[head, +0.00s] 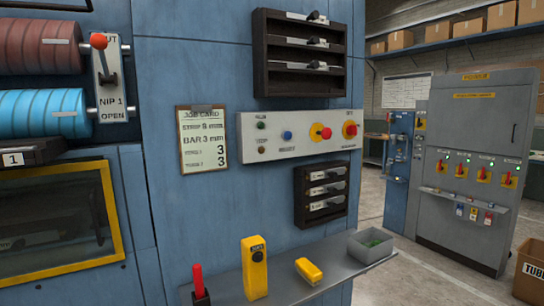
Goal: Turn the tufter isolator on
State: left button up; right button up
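A tall grey cabinet (475,135) stands at the right, with a yellow label at its top. A row of several red-and-yellow rotary handles (483,175) runs across it, with small green lamps above them. Their labels are too small to read, so I cannot tell which one is the tufter isolator or how each is set. Neither of my grippers is in view.
A grey shelf (225,287) juts from the machine, holding a yellow device (254,267), another yellow piece (308,270), a red-handled tool (198,283) and a grey bin (370,246). A cardboard box (529,271) stands at the lower right. Floor shows between machine and cabinet.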

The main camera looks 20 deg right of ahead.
aim_at(351, 130)
jog(key=z, duration=2.8)
jog(key=i, duration=4.15)
jog(key=u, duration=1.55)
